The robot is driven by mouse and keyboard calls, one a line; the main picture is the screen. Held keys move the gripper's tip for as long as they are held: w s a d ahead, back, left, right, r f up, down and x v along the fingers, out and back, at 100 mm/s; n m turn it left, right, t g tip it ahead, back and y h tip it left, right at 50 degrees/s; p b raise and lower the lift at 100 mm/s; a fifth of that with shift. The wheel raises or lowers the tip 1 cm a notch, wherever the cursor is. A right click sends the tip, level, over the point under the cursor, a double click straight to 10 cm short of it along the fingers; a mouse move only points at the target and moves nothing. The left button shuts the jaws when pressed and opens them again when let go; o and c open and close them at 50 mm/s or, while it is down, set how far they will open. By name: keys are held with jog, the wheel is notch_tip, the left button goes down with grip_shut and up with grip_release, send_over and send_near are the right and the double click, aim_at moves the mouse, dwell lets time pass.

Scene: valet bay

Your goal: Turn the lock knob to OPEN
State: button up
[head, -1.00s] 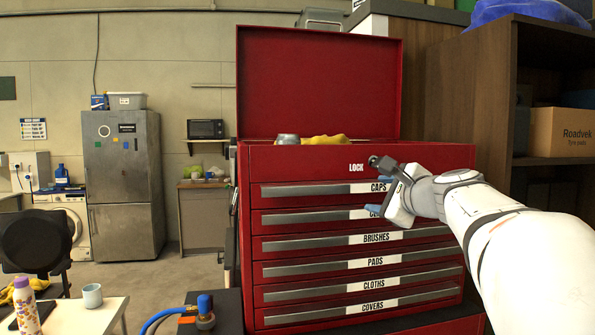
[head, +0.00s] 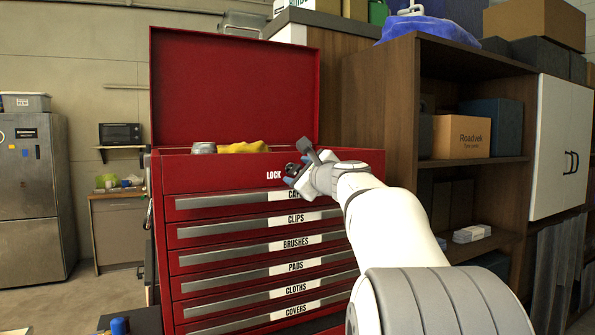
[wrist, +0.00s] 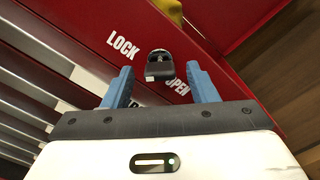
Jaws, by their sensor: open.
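The lock knob (wrist: 160,66) is a small dark knob on the red tool chest's (head: 215,174) upper front panel. My gripper (wrist: 159,70) is open, with one blue finger on each side of the knob and a visible gap at both. I cannot tell which label the knob points to. In the head view my gripper (head: 290,179) is at the panel, just right of the LOCK label.
The labelled drawers (head: 265,228) lie below the panel, all shut. The chest's lid (head: 235,90) stands open, with a yellow cloth (head: 243,147) in the top. Brown shelving (head: 375,100) with a Roadvek box (head: 461,137) stands to the right.

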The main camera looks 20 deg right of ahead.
jog(key=shift+c, duration=0.4)
jog(key=c, duration=0.9)
jog(key=shift+f+n+b, duration=0.1)
jog(key=shift+n+b, duration=0.2)
jog(key=shift+b, duration=0.15)
jog(key=n+b, duration=0.2)
jog(key=shift+f+n+b, duration=0.15)
jog(key=shift+n+b, duration=0.15)
jog(key=shift+b, duration=0.1)
jog(key=n+b, duration=0.4)
jog(key=n, duration=0.1)
jog(key=shift+n+b, duration=0.3)
jog(key=n+b, duration=0.3)
jog(key=n, duration=0.2)
jog(key=shift+b, duration=0.3)
jog(key=shift+n+b, duration=0.95)
jog(key=shift+n, duration=1.05)
